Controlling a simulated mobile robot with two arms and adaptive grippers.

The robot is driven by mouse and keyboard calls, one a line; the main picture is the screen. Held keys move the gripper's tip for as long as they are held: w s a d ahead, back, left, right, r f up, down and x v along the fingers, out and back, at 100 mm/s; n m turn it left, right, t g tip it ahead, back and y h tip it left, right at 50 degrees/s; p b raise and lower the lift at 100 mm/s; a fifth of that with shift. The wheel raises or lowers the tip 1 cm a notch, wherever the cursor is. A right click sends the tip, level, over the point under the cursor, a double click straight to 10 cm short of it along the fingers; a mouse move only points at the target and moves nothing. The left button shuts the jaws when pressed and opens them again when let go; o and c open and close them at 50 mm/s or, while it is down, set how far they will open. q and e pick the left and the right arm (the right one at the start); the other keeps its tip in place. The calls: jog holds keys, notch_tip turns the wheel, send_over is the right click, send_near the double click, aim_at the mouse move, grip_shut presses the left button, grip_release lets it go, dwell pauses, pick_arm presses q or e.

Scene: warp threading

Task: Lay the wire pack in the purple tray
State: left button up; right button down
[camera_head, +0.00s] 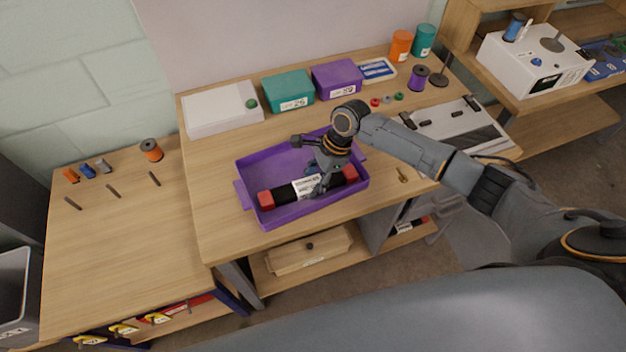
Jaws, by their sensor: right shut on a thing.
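The purple tray (250,166) stands on the wooden table near its front edge. The wire pack (284,194) is a black roll with red ends and a white label. It lies within the tray's outline, along the front wall; I cannot tell whether it touches the floor of the tray. My right gripper (320,185) reaches down over the tray and is shut on the wire pack near its label. The fingertips partly hide the pack. My left gripper is not in view.
A white box (222,108), a teal bin (288,90) and a purple bin (337,79) stand along the back. Spools and small coloured pieces lie at the back right, near a grey-white device (450,125).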

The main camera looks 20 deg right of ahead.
jog(key=shift+f, duration=0.1)
jog(key=c, duration=0.8)
grip_release()
jog(key=shift+o, duration=0.2)
jog(key=v, duration=1.2)
jog(key=shift+b, duration=0.4)
